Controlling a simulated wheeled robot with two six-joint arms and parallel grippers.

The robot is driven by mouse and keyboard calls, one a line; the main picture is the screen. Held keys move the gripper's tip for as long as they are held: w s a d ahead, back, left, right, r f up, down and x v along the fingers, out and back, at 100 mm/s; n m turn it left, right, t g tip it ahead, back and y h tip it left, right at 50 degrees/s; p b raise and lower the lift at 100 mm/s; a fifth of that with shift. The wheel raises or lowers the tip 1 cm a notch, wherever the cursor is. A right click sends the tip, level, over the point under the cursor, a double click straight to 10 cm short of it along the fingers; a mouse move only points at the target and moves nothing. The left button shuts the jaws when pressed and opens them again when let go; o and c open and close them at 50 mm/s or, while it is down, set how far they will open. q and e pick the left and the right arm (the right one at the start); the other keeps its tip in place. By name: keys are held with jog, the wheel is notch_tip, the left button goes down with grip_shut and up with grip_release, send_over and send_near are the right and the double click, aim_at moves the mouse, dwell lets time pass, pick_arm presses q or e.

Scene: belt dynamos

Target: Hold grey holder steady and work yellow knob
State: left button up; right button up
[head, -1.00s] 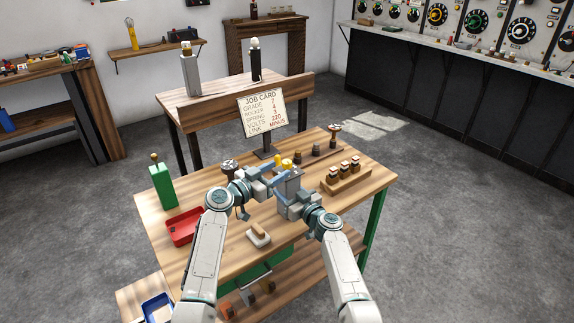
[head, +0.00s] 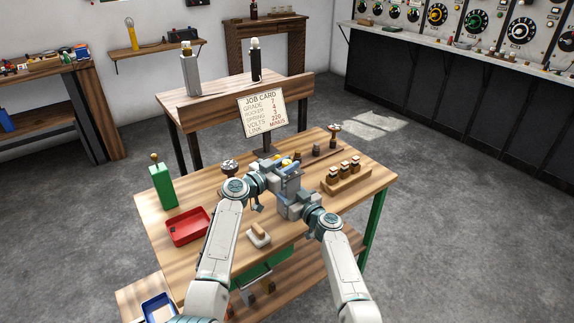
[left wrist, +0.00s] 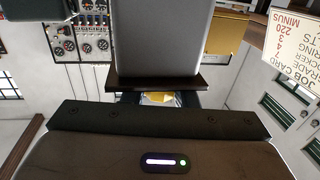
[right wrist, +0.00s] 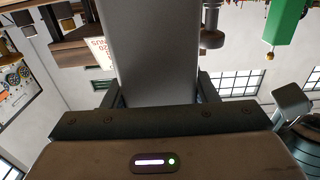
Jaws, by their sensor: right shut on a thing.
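The grey holder (head: 291,181) stands upright on the near table, its lower part hidden by my right gripper (head: 289,191). In the right wrist view the grey holder (right wrist: 157,55) fills the space between the fingers, which are closed against its sides. My left gripper (head: 282,165) is at the top of the holder. In the left wrist view the yellow knob (left wrist: 158,98) shows just beyond the holder's dark top plate (left wrist: 155,83), between the left fingers, which look apart. In the head view my left gripper mostly covers the knob.
A job card (head: 262,113) stands behind the holder. A red tray (head: 188,227) and green block (head: 162,186) are to the left. A small block on a pale base (head: 259,235) is in front. A wooden rack (head: 346,178) and small dark posts (head: 317,150) are to the right.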

pick_arm(q)
jog(key=m+g+h, duration=0.2)
jog(key=g, duration=0.1)
jog(key=shift+w+a+m, duration=0.1)
jog(key=shift+w+m, duration=0.05)
jog(key=shift+m, duration=0.15)
jog(key=shift+m+g+h, duration=0.9)
jog(key=shift+m+g, duration=0.1)
jog(key=shift+g, duration=0.5)
jog(key=o, duration=1)
jog(key=v, duration=1.2)
jog(key=shift+f, duration=0.1)
